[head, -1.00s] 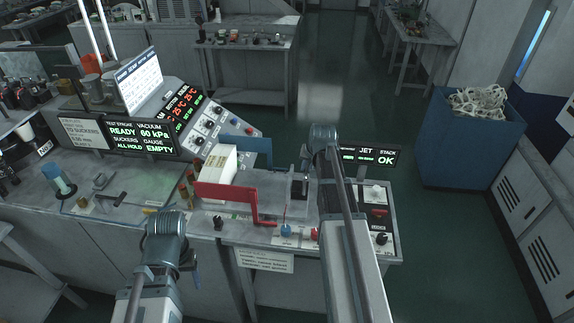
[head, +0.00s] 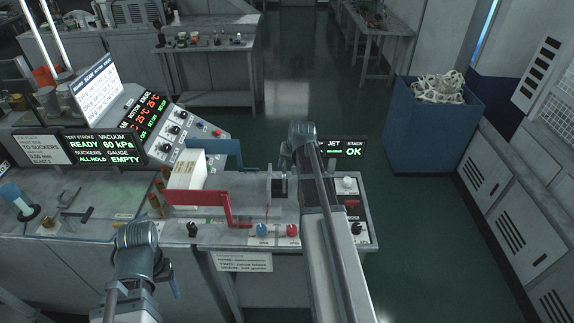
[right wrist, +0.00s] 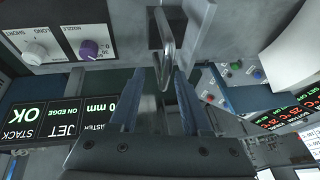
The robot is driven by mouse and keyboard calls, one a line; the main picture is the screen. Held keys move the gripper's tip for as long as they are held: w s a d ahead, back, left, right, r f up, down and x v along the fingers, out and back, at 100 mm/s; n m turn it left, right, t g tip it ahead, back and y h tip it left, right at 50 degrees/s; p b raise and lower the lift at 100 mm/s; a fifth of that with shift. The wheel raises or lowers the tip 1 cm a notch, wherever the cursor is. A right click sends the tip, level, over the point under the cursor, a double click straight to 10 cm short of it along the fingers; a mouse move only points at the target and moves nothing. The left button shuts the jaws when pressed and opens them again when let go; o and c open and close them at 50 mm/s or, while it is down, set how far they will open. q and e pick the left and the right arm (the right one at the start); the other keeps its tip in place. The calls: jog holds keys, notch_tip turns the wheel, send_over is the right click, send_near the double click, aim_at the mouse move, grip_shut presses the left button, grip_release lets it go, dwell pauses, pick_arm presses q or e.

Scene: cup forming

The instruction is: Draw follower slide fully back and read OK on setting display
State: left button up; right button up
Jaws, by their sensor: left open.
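The follower slide (head: 279,184), an upright plate with a dark block, stands on the bench top right of the white stack (head: 187,170) and the red bracket (head: 198,198). The setting display (head: 342,148) reads OK in green under STACK. In the right wrist view the display (right wrist: 45,115) is turned, reads OK and JET ON EDGE, and is partly cut off. My right gripper (head: 302,135) is beside the slide, its fingertips hidden in the head view. In the right wrist view its fingers (right wrist: 157,80) are apart, with a metal handle (right wrist: 166,45) between them. My left gripper (head: 137,235) is open and empty, low at left.
Blue (head: 262,230) and red (head: 292,230) knobs sit along the bench front. A switch panel (head: 352,205) lies right of my right arm. A second display (head: 103,148) reads READY, 60 kPa, ALL HOLD, EMPTY. A blue bin (head: 430,130) stands on the open floor at right.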

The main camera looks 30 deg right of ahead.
jog(key=shift+w+a, duration=0.1)
jog(key=shift+r, duration=0.1)
jog(key=d+p+v, duration=0.1)
jog(key=p+v, duration=1.1)
jog(key=v, duration=0.1)
jog(key=shift+a+r, duration=0.3)
jog(key=shift+a, duration=0.2)
